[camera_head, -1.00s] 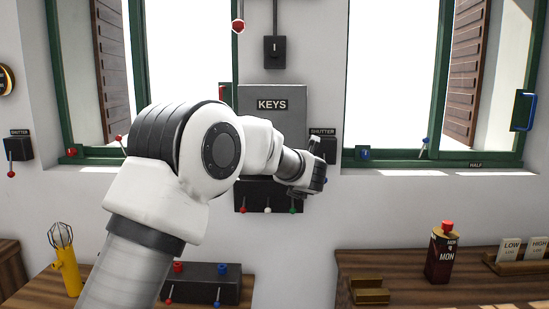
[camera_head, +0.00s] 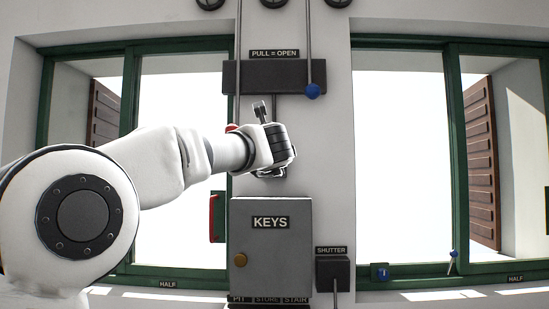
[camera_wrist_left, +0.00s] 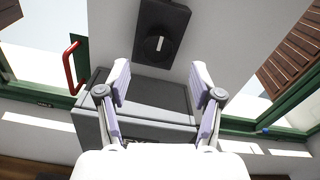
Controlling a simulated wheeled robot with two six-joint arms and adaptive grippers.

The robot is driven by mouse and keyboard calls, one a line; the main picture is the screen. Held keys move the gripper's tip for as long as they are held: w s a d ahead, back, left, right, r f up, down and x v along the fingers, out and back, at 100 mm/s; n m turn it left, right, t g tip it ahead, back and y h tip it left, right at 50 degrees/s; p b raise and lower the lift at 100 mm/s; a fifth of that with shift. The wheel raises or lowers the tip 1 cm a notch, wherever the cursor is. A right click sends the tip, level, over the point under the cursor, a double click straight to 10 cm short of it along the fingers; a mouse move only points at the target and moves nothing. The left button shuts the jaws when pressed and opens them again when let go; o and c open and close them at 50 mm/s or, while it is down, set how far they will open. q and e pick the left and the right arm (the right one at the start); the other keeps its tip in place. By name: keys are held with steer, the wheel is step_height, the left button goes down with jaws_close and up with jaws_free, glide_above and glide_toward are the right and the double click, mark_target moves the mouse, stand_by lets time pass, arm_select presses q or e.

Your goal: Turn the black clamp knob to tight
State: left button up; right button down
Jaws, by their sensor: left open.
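A round black knob (camera_wrist_left: 158,46) with an upright white mark sits on a dark wall plate (camera_wrist_left: 176,17) in the left wrist view. I take it for the clamp knob, but no label reads on it there. In the head view it is hidden behind my left gripper (camera_head: 262,112), which is above the grey KEYS cabinet (camera_head: 270,262). In the wrist view my left gripper (camera_wrist_left: 160,72) is open and empty, its fingers spread either side below the knob, apart from it. My right gripper is not in view.
The KEYS cabinet juts from the wall below my gripper. Above is a dark PULL = OPEN box (camera_head: 250,77) with hanging rods and a blue ball (camera_head: 312,91). A red handle (camera_head: 213,218) is at the left window, a SHUTTER box (camera_head: 333,274) lower right.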

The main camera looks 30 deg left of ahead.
arm_select(q)
steer(key=x, duration=0.2)
steer(key=p+x, duration=0.1)
steer(key=x, duration=0.1)
steer(key=f+p+x, duration=0.1)
steer(key=x, duration=0.2)
steer(key=shift+s+a, duration=0.15)
steer(key=shift+a, duration=0.05)
steer(key=shift+s+d+r, duration=0.5)
steer(key=shift+s, duration=0.1)
steer(key=shift+c, duration=0.6)
steer(key=shift+s+d+r, duration=0.15)
steer(key=shift+s+d, duration=0.05)
steer(key=shift+s, duration=0.05)
steer(key=c, duration=0.6)
steer(key=shift+s, duration=0.1)
steer(key=c, duration=0.4)
steer(key=shift+a, duration=0.1)
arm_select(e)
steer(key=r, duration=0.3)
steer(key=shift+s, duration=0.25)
